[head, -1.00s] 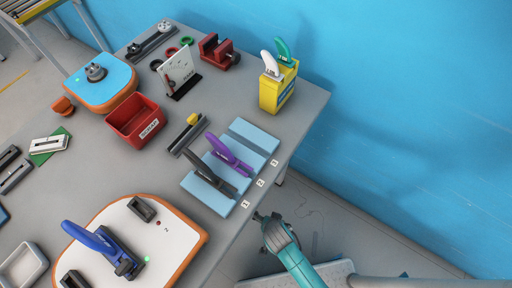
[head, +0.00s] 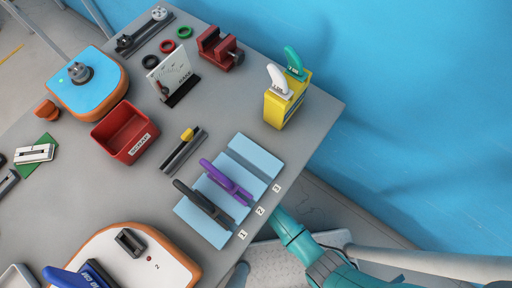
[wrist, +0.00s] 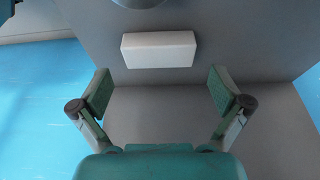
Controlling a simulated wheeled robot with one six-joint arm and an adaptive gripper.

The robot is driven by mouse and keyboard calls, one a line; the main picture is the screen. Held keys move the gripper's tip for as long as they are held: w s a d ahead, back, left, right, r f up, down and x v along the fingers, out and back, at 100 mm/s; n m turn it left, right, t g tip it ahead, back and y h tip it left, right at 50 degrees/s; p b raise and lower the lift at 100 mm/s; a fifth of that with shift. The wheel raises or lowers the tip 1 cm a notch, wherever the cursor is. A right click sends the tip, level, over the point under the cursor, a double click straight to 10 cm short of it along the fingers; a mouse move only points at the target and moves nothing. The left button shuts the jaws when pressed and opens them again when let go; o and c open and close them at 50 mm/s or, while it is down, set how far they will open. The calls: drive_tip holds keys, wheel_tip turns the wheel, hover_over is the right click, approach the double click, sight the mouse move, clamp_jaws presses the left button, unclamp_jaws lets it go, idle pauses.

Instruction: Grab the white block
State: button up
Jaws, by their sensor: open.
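A white block (wrist: 158,49) shows in the wrist view as a plain rectangle on a grey surface, with its long side across the picture. My gripper (wrist: 160,90) is open and empty, its two green-padded fingers spread wide. The block lies beyond the fingertips, roughly centred between them, and is not touched. I cannot make out this block for certain in the head view. That view shows part of my teal arm at the lower right, but I cannot make out my gripper there.
The grey table (head: 225,110) holds a yellow box (head: 282,108) with white and teal handled tools, a light blue board (head: 215,228) with purple and black tools, a red bin (head: 125,132) and a red vise (head: 219,47). A blue wall (head: 420,110) stands behind.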

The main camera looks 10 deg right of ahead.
drive_tip(key=shift+x, duration=2.45)
drive_tip(key=shift+w+d, duration=0.1)
drive_tip(key=shift+d, duration=0.1)
drive_tip(key=c, duration=0.8)
